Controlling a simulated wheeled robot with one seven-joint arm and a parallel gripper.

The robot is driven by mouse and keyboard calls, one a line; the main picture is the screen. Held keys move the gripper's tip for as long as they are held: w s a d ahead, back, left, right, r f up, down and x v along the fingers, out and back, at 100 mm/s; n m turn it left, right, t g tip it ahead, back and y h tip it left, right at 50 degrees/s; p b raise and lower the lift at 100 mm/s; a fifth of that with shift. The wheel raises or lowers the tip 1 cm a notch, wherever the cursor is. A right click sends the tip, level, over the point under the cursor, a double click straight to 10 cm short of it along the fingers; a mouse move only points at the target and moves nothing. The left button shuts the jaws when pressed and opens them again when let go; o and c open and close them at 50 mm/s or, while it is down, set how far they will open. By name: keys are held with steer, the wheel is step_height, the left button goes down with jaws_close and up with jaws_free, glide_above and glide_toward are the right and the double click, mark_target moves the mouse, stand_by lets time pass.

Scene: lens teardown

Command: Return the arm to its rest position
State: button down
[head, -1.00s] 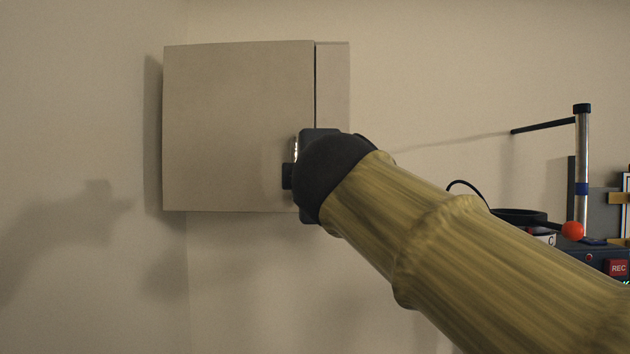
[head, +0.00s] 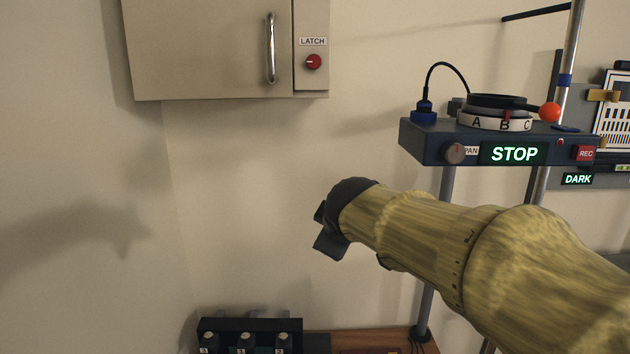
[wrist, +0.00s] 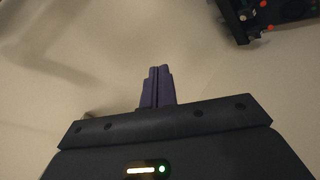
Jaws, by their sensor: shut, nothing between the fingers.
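My gripper (wrist: 157,88) shows in the wrist view with its two dark fingers together and nothing between them. In the head view my arm reaches in from the lower right, and the dark wrist end is in open air in front of the wall. The fingertips are hard to make out there. The wrist end is below the beige cabinet (head: 200,50) and left of the blue-grey shelf unit, apart from both.
The cabinet door is closed, with a handle (head: 270,48) and red LATCH knob (head: 313,62). The shelf unit (head: 425,143) carries a lettered ring (head: 490,122) and a lit STOP sign (head: 514,153). A dark rack (head: 247,326) stands below. The wall area at left is clear.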

steer(key=s+d+f+m+g, duration=0.2)
steer(key=s+f, duration=0.4)
steer(key=f, duration=0.3)
steer(key=s+d+f+m+g, duration=0.3)
steer(key=s+d+f+m, duration=0.2)
steer(key=f, duration=0.4)
steer(key=s+d+f+m+g, duration=0.3)
steer(key=s+f, duration=0.4)
steer(key=f, duration=0.3)
steer(key=shift+s+d+m+h, duration=0.3)
steer(key=shift+d+m, duration=0.35)
steer(key=shift+m, duration=0.55)
